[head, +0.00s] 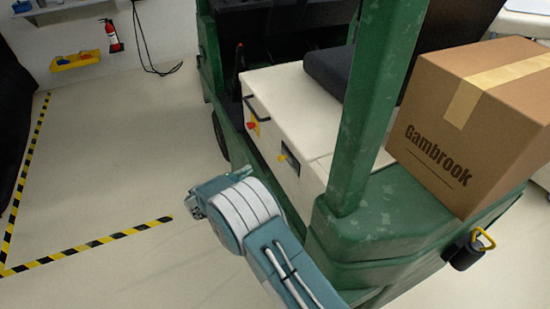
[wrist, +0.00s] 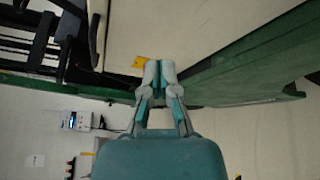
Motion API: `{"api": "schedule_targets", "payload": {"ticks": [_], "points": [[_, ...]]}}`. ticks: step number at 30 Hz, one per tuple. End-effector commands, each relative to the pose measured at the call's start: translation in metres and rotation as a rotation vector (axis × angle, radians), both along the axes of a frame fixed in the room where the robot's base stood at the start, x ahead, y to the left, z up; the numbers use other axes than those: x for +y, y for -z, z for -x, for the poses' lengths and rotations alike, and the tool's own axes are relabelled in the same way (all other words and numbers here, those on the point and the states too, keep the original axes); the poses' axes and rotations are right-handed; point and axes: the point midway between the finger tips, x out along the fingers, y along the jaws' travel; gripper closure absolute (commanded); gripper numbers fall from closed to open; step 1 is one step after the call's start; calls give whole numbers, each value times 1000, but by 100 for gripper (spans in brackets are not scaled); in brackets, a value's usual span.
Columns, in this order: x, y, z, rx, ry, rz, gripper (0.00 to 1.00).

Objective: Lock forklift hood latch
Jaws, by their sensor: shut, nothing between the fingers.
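The green forklift (head: 345,120) has a cream hood (head: 300,95) below a dark seat. On the hood's side are a dark recessed plate with a small yellow part (head: 284,157), which looks like the latch, and a red knob on a yellow plate (head: 252,127). I cannot tell whether the latch is locked. In the wrist view, my gripper (wrist: 159,68) is shut and empty, its tips overlapping the hood (wrist: 190,30) near its edge. A yellow patch (wrist: 139,62) shows just left of the tips; contact cannot be told.
A cardboard box (head: 475,120) marked Gambrook sits on the forklift's rear. A green post rises beside the hood. A padlock-like black and yellow item (head: 468,249) hangs at the rear. Striped tape (head: 90,246) marks open floor at left. A fire extinguisher (head: 113,36) hangs on the wall.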

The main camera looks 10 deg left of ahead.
Motion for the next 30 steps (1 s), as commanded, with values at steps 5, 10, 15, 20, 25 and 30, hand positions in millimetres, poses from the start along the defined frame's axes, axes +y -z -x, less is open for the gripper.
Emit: {"api": "schedule_targets", "payload": {"ticks": [5,10,15,20,25,30], "points": [[0,0,0,1,1,0,100],[-2,1,-6,1,3,1,100],[-14,5,-29,1,6,1,100],[-26,9,-54,1,5,-1,100],[-37,13,-75,2,5,-1,100],[-44,13,-89,2,2,1,100]]}}
